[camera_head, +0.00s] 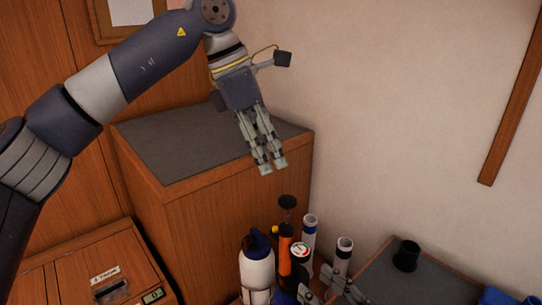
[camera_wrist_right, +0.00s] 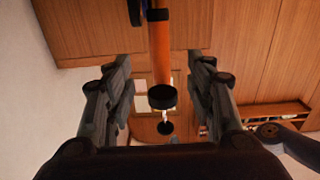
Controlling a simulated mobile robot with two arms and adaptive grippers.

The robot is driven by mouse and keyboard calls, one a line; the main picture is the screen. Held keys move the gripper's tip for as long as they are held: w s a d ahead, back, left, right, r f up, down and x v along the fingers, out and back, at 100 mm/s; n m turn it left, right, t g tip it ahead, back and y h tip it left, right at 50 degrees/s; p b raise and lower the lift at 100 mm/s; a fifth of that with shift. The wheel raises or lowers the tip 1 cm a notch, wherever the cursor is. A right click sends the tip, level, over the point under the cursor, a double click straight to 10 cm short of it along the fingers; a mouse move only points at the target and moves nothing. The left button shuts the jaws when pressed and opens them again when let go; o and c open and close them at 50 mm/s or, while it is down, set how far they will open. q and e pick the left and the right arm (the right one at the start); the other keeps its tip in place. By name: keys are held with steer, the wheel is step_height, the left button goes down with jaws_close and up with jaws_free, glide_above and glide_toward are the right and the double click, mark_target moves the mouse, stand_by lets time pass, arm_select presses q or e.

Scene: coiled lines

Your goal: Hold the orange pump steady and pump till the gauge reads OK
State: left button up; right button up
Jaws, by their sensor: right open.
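The orange pump (camera_head: 285,258) stands upright among other items at the bottom of the head view, its black handle (camera_head: 287,201) raised above the body. A small round white gauge (camera_head: 300,250) shows beside it; its reading is too small to tell. My left gripper (camera_head: 272,168) is shut and empty, pointing down, above and slightly left of the pump handle. My right gripper (camera_head: 320,298) is low at the pump, partly cut off by the frame edge. In the right wrist view, the open right gripper (camera_wrist_right: 162,92) has the orange pump (camera_wrist_right: 161,55) between its spread fingers, with gaps on both sides.
A white bottle with a dark blue cap (camera_head: 257,268) stands close left of the pump. A blue-banded tube (camera_head: 308,238) and a dark-banded tube (camera_head: 343,254) stand close right. A wooden cabinet (camera_head: 235,225) rises behind. A black cup (camera_head: 406,256) sits on a grey surface at right.

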mark_target(290, 263)
steer(key=x, duration=1.1)
steer(key=shift+f, duration=0.1)
steer(key=shift+d, duration=0.1)
steer(key=shift+c, duration=0.5)
